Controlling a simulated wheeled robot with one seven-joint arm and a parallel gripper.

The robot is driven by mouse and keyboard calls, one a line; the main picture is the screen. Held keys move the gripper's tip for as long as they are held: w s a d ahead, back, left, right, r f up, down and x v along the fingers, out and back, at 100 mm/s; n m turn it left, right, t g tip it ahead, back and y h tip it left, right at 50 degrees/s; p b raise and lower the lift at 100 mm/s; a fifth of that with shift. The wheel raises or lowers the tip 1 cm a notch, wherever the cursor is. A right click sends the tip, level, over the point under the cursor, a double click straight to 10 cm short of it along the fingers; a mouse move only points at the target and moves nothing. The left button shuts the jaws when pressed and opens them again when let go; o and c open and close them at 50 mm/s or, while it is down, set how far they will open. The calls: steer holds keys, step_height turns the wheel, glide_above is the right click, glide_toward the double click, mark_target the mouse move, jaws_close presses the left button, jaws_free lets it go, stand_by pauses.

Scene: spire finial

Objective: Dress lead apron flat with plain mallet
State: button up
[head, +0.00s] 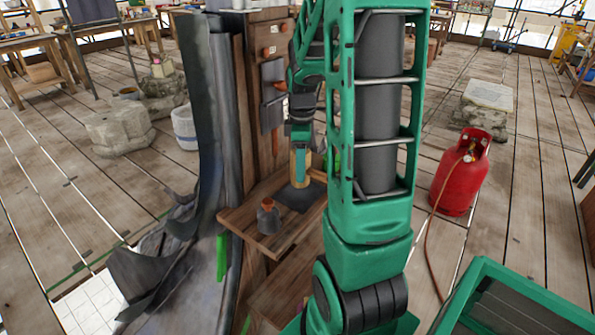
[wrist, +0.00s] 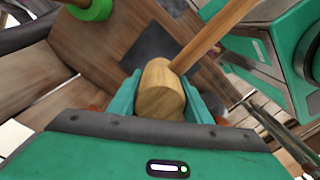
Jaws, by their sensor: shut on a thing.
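My gripper (head: 301,166) is shut on the plain mallet. In the wrist view its two teal fingers (wrist: 163,92) clasp the pale wooden head (wrist: 160,88) from both sides, and the handle (wrist: 212,35) runs up to the right. In the head view a little of the mallet's yellowish wood (head: 293,160) shows, partly hidden by my gripper. Below it a dark grey flat sheet (head: 314,196), perhaps the lead apron, lies on a wooden shelf (head: 250,224). The sheet (wrist: 150,52) also shows beyond the mallet in the wrist view. I cannot tell whether the mallet touches it.
A red gas cylinder (head: 461,175) with a hose stands right. Open plank floor lies around.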

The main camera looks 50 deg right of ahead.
stand_by(0.3)
steer(key=shift+f, duration=2.2)
steer(key=shift+c, duration=0.5)
steer(key=shift+r, duration=0.1)
steer(key=shift+r, duration=2.1)
steer(key=w+r, duration=0.3)
steer(key=r, duration=0.2)
steer(key=shift+a+f, duration=0.2)
steer(key=shift+f, duration=2.45)
